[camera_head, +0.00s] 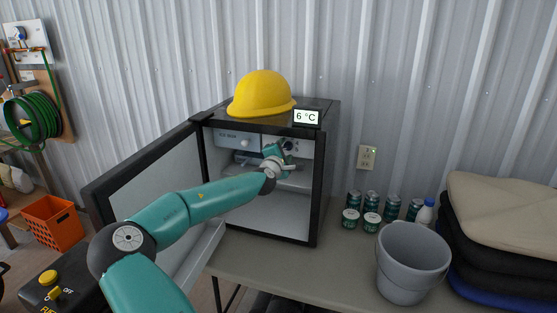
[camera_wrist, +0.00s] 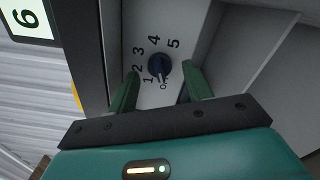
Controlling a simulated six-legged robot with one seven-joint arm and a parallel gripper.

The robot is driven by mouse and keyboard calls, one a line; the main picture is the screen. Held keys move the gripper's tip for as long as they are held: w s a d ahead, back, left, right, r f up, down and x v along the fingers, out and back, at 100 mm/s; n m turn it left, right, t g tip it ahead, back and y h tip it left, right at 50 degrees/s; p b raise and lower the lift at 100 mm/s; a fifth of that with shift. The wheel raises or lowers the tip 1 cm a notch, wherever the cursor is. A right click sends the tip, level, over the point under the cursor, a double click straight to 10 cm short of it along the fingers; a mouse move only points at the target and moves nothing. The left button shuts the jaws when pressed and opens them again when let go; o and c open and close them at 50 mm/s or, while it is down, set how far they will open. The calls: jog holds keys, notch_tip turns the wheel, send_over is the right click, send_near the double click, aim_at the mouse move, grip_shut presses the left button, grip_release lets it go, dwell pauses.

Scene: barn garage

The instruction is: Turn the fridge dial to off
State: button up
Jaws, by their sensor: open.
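The fridge (camera_head: 328,170) stands on the table with its door (camera_head: 150,180) swung open to the left. The dark blue dial (camera_wrist: 159,66) is on a pale panel with numbers 1 to 5 and an off mark. Its white pointer points down in the wrist view, at or very near the off mark. My gripper (camera_wrist: 160,78) is open, with one green finger on each side of the dial; I cannot tell whether they touch it. In the head view my gripper (camera_head: 284,150) reaches inside the fridge's upper right and hides most of the dial.
A yellow hard hat (camera_head: 262,94) and a display reading 6 °C (camera_head: 307,117) are on top of the fridge. Several cans (camera_head: 371,198), a grey bucket (camera_head: 410,262) and stacked cushions (camera_head: 505,205) are to the right. The open door is close beside my arm.

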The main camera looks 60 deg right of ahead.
jog(key=s+a, duration=0.2)
jog(key=a, duration=1.1)
jog(key=shift+d, duration=0.1)
